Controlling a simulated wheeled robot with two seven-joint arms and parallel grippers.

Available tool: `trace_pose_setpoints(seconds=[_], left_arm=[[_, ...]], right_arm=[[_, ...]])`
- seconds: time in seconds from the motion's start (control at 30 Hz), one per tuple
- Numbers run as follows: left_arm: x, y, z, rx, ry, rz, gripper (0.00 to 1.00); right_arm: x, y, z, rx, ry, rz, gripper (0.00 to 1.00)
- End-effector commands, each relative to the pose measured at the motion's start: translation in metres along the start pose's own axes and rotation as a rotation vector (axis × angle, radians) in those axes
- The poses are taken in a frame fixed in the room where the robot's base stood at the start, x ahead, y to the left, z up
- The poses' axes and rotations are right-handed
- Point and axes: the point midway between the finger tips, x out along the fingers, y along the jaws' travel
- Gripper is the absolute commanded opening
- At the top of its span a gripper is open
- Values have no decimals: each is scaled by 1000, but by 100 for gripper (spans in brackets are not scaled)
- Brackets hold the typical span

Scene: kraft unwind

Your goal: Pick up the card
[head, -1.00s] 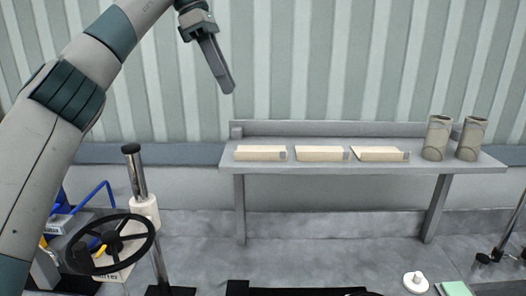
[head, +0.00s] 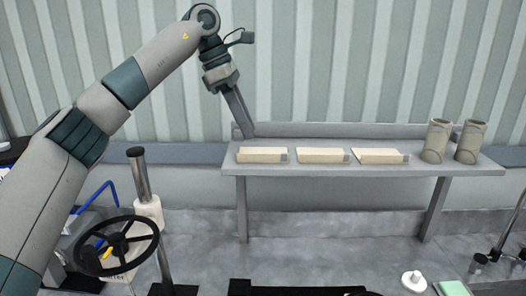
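My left gripper (head: 247,132) hangs from the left arm in the upper middle of the head view, pointing down, with its tip by the left end of the grey shelf (head: 340,170). Its fingers line up as one bar, so I cannot tell whether they are open or shut. Nothing shows in it. No thing is clearly a card; a flat pale green piece (head: 453,288) at the bottom right edge, partly cut off, may be it. It lies far from the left gripper. My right gripper is not in view.
Several things stand on the shelf: cream blocks (head: 262,155) in a row and two grey-brown cylinders (head: 437,141) at right. A black handwheel (head: 115,246) and a metal post (head: 139,176) stand at left. A white knobbed disc (head: 414,281) lies beside the green piece.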

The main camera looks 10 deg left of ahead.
Motion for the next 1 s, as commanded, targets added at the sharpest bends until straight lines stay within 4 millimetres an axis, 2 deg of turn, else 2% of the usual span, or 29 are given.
trace_pose_setpoints(seconds=[0.03, 0.2, 0.63, 0.77, 1.0], left_arm=[[5, 0, 1, 0, 1, -2, 25], [17, 0, 0, 0, 0, -1, 25], [20, 0, 1, 0, 0, 0, 25], [26, -1, 2, 0, 1, -1, 25], [51, -3, 3, -1, 0, -3, 25]], right_arm=[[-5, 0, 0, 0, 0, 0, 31], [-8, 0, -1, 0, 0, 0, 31], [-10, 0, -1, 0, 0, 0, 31], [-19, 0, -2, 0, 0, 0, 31], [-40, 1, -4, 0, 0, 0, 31]])
